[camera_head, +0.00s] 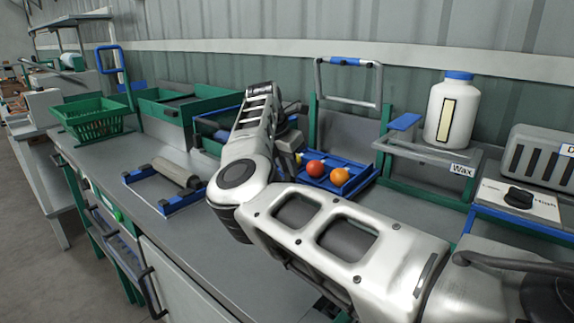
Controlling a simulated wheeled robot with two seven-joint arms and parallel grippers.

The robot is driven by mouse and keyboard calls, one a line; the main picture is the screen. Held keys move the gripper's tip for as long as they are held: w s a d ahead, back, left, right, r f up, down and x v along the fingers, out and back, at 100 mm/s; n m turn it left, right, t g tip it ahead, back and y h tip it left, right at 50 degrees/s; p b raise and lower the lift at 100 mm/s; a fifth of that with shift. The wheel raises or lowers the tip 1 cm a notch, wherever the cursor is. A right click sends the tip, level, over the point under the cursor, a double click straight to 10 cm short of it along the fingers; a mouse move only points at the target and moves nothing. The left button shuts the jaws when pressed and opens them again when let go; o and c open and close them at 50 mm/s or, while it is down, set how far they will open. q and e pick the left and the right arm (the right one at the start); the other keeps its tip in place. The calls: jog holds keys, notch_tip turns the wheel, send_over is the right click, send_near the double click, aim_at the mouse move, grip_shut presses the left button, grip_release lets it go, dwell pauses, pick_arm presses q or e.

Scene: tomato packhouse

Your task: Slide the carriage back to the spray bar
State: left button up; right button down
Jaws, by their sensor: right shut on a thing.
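The carriage appears to be the blue slatted tray (352,186), which carries a red tomato (315,168) and an orange one (339,177). A grey metal hoop with a blue piece on its top bar (345,62) stands behind it on green posts and looks like the spray bar. My right arm crosses the front of the view and hides the tray's left end. My right gripper (290,113) is mostly hidden behind its own wrist, at the tray's left side. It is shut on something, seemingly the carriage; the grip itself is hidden. My left gripper is not in view.
A white wax bottle (440,112) stands on a grey stand at the right, near a grey box with a knob (518,197). A roller in a blue frame (176,175), a green basket (92,118) and a green crate (178,105) are left.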

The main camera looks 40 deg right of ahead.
jog(key=shift+w+r, duration=0.2)
jog(key=shift+r, duration=0.05)
jog(key=c, duration=1.5)
grip_release()
jog(key=shift+o, duration=1.1)
jog(key=shift+w+f, duration=0.1)
jog(key=shift+f, duration=0.05)
jog(key=v, duration=1.6)
jog(key=shift+a, duration=0.1)
